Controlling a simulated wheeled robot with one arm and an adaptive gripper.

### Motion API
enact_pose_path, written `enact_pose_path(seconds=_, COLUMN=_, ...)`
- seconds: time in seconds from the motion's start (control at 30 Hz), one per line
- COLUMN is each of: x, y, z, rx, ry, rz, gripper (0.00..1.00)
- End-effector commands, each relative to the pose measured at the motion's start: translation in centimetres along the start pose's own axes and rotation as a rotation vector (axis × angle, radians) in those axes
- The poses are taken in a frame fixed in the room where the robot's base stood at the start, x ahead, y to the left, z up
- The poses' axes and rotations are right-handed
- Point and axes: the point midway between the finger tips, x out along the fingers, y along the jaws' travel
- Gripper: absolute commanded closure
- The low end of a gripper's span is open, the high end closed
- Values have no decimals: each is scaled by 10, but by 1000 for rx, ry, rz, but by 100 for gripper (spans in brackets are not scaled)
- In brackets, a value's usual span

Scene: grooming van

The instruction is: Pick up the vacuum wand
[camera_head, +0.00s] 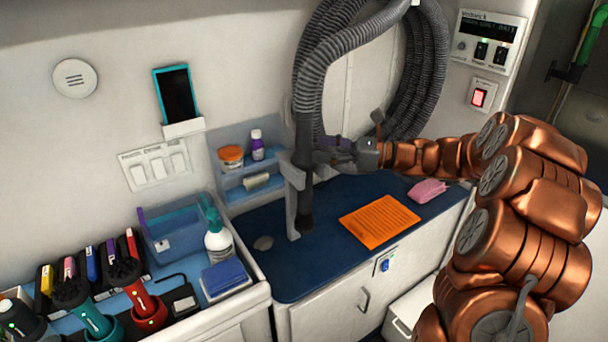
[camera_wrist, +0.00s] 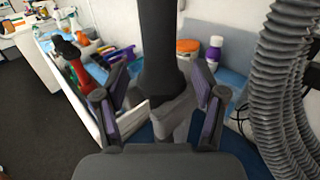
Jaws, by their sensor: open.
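The vacuum wand (camera_head: 305,140) is a dark upright tube at the lower end of a grey ribbed hose. It stands in a grey bracket (camera_head: 293,200) at the edge of the small shelf. My gripper (camera_head: 322,152) is beside the wand on its right, at about bracket height. In the wrist view, the wand (camera_wrist: 157,45) is centred between the spread, purple-padded fingers of my gripper (camera_wrist: 160,88). The bracket (camera_wrist: 168,118) shows just below it. I cannot tell whether the wand is deep between the fingers or just beyond their tips.
The ribbed hose (camera_head: 430,75) loops on the wall and hangs close on the right in the wrist view (camera_wrist: 285,95). A shelf with an orange-lidded jar (camera_head: 231,158) and purple bottle (camera_head: 257,146) is behind. The blue counter (camera_head: 325,262) bears an orange sheet (camera_head: 380,221) and pink cloth (camera_head: 427,190).

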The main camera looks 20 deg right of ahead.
Motion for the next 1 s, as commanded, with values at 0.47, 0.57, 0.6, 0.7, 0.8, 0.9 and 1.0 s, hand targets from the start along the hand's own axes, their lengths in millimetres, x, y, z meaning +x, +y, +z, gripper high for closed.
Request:
enact_pose_path(seconds=0.47, x=47, y=0, z=6, rx=-2, ry=1, rz=3, gripper=30)
enact_pose_path(seconds=0.57, x=46, y=0, z=6, rx=-2, ry=0, rz=2, gripper=30)
enact_pose_path(seconds=0.6, x=46, y=0, z=6, rx=-3, ry=0, rz=2, gripper=30)
enact_pose_path(seconds=0.7, x=46, y=0, z=6, rx=-2, ry=1, rz=2, gripper=36)
enact_pose_path(seconds=0.8, x=46, y=0, z=6, rx=-2, ry=1, rz=2, gripper=47)
enact_pose_path(seconds=0.9, x=46, y=0, z=6, rx=-2, ry=1, rz=2, gripper=57)
enact_pose_path(seconds=1.0, x=46, y=0, z=6, rx=-2, ry=1, rz=2, gripper=68)
